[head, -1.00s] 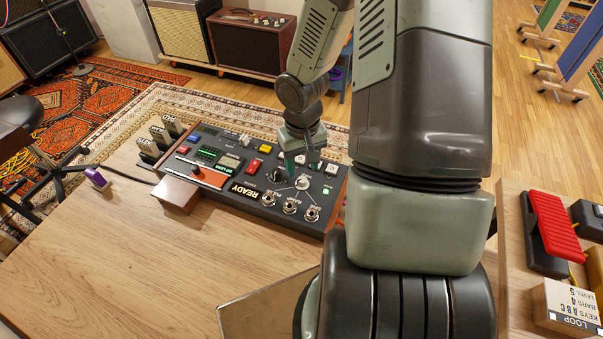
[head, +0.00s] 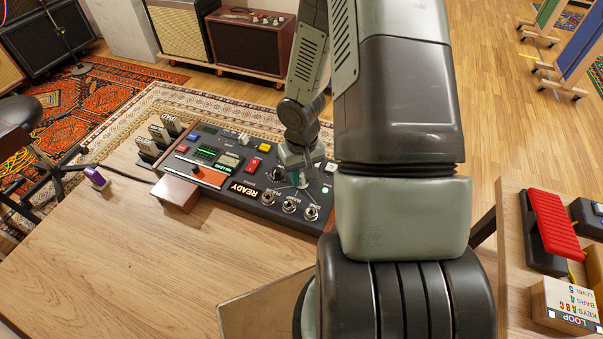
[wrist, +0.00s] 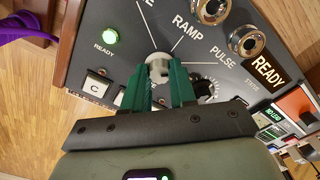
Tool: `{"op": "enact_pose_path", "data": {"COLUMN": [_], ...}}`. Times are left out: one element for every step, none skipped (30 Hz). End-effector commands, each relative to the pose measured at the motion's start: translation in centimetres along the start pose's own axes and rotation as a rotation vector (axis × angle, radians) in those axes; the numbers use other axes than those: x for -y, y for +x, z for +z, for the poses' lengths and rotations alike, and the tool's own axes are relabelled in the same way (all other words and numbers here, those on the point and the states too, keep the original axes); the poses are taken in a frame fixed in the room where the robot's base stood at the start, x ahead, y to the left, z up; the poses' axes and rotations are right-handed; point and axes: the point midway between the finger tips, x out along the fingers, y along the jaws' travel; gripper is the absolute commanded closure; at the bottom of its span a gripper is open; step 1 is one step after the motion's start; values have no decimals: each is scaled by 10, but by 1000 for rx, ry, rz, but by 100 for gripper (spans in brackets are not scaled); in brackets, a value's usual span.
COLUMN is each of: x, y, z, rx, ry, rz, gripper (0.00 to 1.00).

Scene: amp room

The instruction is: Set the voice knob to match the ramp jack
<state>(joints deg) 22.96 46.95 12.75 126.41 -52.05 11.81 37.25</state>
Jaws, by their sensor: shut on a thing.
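The silver voice knob (wrist: 158,68) sits on the dark console between my green fingertips in the wrist view. My gripper (wrist: 160,82) is shut on it, with one finger on each side. In the head view my gripper (head: 302,181) is down at the panel and largely hides the knob. Printed lines fan from the knob to labels RAMP, PULSE and one cut off ending in E. The ramp jack (wrist: 212,9) is beside the RAMP label; it is the middle jack (head: 289,204) in the head view. Which way the knob points I cannot tell.
A black knob (wrist: 206,86) stands close beside my right finger. The pulse jack (wrist: 247,41) and READY plate (wrist: 268,71) are beyond it. A green READY light (wrist: 110,36) is lit. A white C button (wrist: 97,87) lies left of my fingers.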

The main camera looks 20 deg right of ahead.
Motion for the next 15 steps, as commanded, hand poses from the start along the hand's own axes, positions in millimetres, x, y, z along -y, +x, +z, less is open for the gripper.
{"op": "enact_pose_path", "data": {"x": [0, 0, 0, 0, 0, 0, 0, 0, 0, 0, 0, 0, 0, 0, 0], "y": [0, 0, 0, 0, 0, 0, 0, 0, 0, 0, 0, 0, 0, 0, 0], "z": [0, 0, 0, 0, 0, 0, 0, 0, 0, 0, 0, 0, 0, 0, 0], "rx": [0, 0, 0, 0, 0, 0, 0, 0, 0, 0, 0, 0, 0, 0, 1], "ry": [0, 0, -1, -2, -4, -8, -12, -17, -28, -38, -49, -67, -82, -100, -125], "rz": [0, 0, 0, 0, 0, 0, 0, 0, 0, 0, 0, 0, 0, 0, 0], "gripper": [100, 100, 100, 100, 100, 100, 100, 100, 100, 100, 100, 100, 100, 100, 100]}}
